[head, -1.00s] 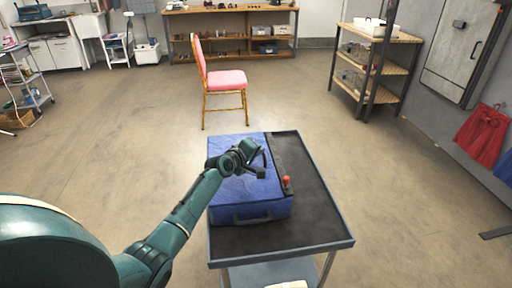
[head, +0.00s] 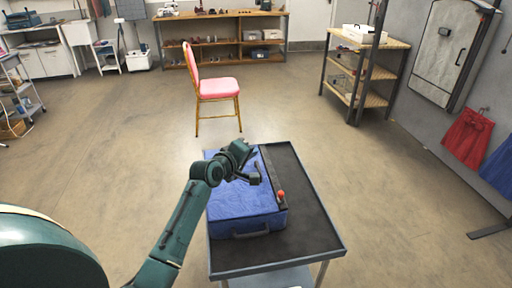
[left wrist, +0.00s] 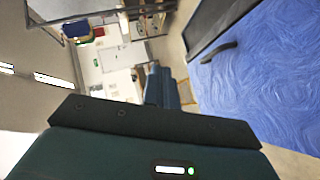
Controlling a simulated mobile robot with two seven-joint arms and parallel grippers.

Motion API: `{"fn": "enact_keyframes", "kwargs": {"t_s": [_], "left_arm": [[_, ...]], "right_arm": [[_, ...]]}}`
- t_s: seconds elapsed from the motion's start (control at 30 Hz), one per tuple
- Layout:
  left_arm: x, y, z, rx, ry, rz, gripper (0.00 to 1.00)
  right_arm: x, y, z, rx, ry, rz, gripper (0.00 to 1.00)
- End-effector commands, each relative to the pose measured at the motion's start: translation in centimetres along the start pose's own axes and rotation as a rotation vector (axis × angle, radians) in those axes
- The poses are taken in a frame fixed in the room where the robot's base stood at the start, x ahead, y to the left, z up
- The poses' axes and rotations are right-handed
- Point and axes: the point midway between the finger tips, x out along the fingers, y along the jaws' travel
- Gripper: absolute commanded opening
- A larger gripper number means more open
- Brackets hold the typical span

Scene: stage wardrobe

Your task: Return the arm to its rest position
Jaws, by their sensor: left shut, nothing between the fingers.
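My left arm comes in from the lower left in the head view. Its gripper (head: 254,174) is over the blue case (head: 243,212), shut and empty. The case lies on the dark top of a trolley (head: 318,240), with a dark handle on its near side. In the left wrist view, tilted sideways, the blue case (left wrist: 262,78) fills the right side. My right gripper is not in view.
A red-topped object (head: 281,195) stands at the case's right side. A pink chair (head: 217,88) is behind the trolley. Shelves (head: 362,75) stand at the back right and a long shelf unit (head: 225,50) at the back. The floor around the trolley is clear.

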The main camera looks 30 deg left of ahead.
Motion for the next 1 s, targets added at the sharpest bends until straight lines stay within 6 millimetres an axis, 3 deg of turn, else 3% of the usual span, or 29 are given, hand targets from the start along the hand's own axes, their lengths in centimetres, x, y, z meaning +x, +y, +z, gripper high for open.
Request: {"fn": "enact_keyframes", "kwargs": {"t_s": [0.23, 0.37, 0.47, 0.6, 0.7, 0.83, 1.0], "left_arm": [[-0.4, -0.4, 0.5, 0.019, -0.003, -0.009, 0.00], [-1.6, -4.0, 3.5, 0.159, -0.024, -0.056, 0.00], [-4.1, -8.5, 7.7, 0.368, -0.067, -0.106, 0.00], [-9.6, -14.4, 14.8, 0.709, -0.164, -0.144, 0.00], [-14.1, -17.2, 19.3, 0.922, -0.241, -0.139, 0.00], [-19.0, -19.1, 23.6, 1.124, -0.320, -0.111, 0.00], [-22.4, -19.8, 26.1, 1.253, -0.370, -0.080, 0.00]], "right_arm": [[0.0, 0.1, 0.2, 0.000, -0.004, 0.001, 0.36], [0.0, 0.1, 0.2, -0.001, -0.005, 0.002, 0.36], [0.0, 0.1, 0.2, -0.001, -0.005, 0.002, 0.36], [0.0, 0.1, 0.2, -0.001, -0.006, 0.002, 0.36], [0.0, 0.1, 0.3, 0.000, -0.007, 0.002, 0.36], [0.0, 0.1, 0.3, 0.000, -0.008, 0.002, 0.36], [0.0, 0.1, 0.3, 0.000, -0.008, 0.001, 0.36]]}}
